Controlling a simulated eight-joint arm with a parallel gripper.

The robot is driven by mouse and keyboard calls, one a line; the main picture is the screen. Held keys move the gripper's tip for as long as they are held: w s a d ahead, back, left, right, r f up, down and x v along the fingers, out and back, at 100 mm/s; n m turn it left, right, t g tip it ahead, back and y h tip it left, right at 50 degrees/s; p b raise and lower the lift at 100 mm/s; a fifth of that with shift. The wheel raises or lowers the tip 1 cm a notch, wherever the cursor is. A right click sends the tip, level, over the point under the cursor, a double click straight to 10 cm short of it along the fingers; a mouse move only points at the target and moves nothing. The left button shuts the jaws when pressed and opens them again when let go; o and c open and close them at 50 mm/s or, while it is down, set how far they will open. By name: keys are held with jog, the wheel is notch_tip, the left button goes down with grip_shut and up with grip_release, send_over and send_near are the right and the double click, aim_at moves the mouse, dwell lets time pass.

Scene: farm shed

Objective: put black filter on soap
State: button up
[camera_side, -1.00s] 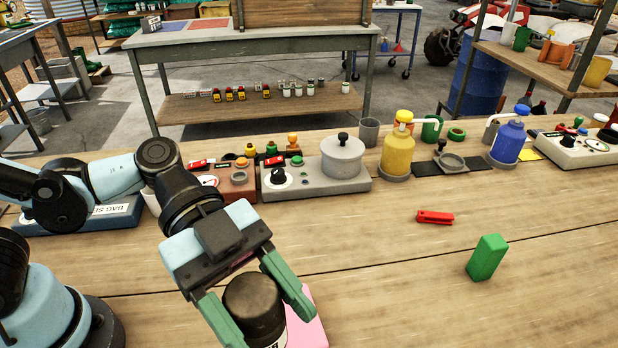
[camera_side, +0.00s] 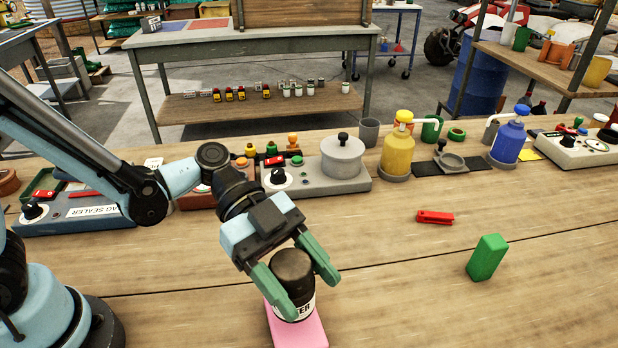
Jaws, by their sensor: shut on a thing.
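My gripper (camera_side: 309,294) has its two green fingers on either side of the black filter (camera_side: 293,268) and is shut on it. The filter is an upright dark cylinder with a white lettered band low on its side, partly covered by the near finger. A flat pink block (camera_side: 300,332), which looks like the soap, lies on the table at the bottom of the picture. The filter is over the rear part of the pink block and hides it. I cannot tell whether the filter touches the block or hangs just above it.
A green block (camera_side: 487,257) and a red stapler-like thing (camera_side: 435,217) lie to the right on the wooden table. A grey device with a pot (camera_side: 345,158), a yellow pump bottle (camera_side: 397,150) and a blue one (camera_side: 508,143) stand behind.

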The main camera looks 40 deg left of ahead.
aim_at(306, 303)
jog(key=shift+f, duration=1.7)
jog(key=shift+f, duration=0.2)
jog(key=o, duration=1.3)
jog(key=shift+o, duration=0.2)
